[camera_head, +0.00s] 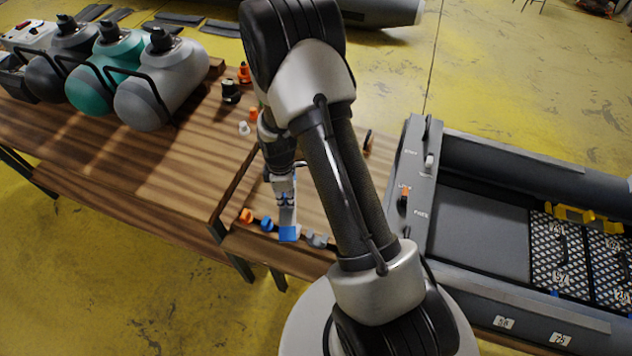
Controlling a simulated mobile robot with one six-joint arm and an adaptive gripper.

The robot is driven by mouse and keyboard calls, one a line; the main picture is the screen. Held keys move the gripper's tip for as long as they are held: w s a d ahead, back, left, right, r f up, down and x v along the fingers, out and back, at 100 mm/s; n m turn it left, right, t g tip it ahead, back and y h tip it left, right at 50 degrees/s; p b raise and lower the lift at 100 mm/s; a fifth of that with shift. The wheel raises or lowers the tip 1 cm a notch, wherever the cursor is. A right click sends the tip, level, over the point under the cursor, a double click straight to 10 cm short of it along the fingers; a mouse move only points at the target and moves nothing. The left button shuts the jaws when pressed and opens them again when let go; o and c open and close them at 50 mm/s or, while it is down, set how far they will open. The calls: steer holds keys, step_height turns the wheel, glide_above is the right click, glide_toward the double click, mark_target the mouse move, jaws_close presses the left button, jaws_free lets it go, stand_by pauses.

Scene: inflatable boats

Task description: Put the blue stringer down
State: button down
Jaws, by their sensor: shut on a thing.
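My gripper (287,222) points down over the lower part of the wooden table, near its front edge. It is shut on a bright blue piece, which I take to be the blue stringer (289,234). Only a short, flat blue face of it shows below the fingers. I cannot tell whether it touches the table top. My arm hides the area to the right of and behind the gripper.
Small orange (246,215), blue (267,223) and grey (317,240) fittings stand close around the gripper. Several tanks (160,85) stand on the table (135,165) at left. A grey boat (480,225) with patterned floor panels and a yellow part (575,216) lies at right.

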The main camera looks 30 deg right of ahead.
steer(key=w+d+n, duration=0.4)
steer(key=d+n, duration=0.4)
steer(key=n, duration=0.5)
steer(key=shift+n, duration=0.3)
steer(key=f+b, duration=0.2)
steer(key=f, duration=0.8)
steer(key=f+b, duration=0.2)
steer(key=f, duration=0.8)
steer(key=shift+w+d+b, duration=0.15)
steer(key=shift+d+b, duration=0.05)
steer(key=shift+b, duration=0.15)
steer(key=shift+f, duration=0.2)
steer(key=c, duration=2)
jaws_free()
steer(key=o, duration=0.4)
steer(key=shift+o, duration=0.2)
